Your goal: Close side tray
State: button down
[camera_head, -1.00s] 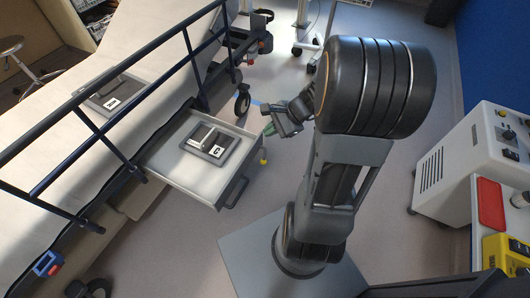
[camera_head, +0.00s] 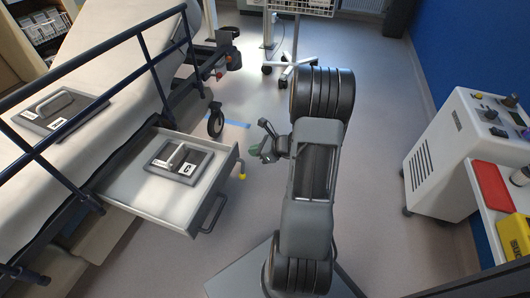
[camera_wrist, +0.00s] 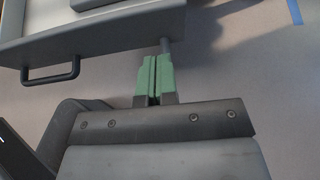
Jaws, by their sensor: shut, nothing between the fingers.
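The side tray (camera_head: 150,206) is a pale drawer pulled out from under the stretcher, with a dark handle (camera_head: 214,213) on its front. In the wrist view my green fingertips (camera_wrist: 154,78) are shut together and empty, just below the tray's right end, by a short grey peg. I cannot tell whether they touch it.
The stretcher's dark blue side rail (camera_head: 97,55) runs above the tray. A caster (camera_head: 215,120) stands beyond the tray. A white cabinet (camera_head: 450,150) stands at the right. The floor between is clear.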

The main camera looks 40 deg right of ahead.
aim_at(235, 150)
jog(key=x, duration=0.2)
jog(key=b+x, duration=0.1)
jog(key=x, duration=0.1)
jog(key=shift+w+a+r, duration=0.15)
jog(key=shift+r, duration=0.3)
jog(key=shift+w+a+r, duration=0.1)
jog(key=shift+w+a, duration=0.4)
jog(key=shift+w, duration=0.25)
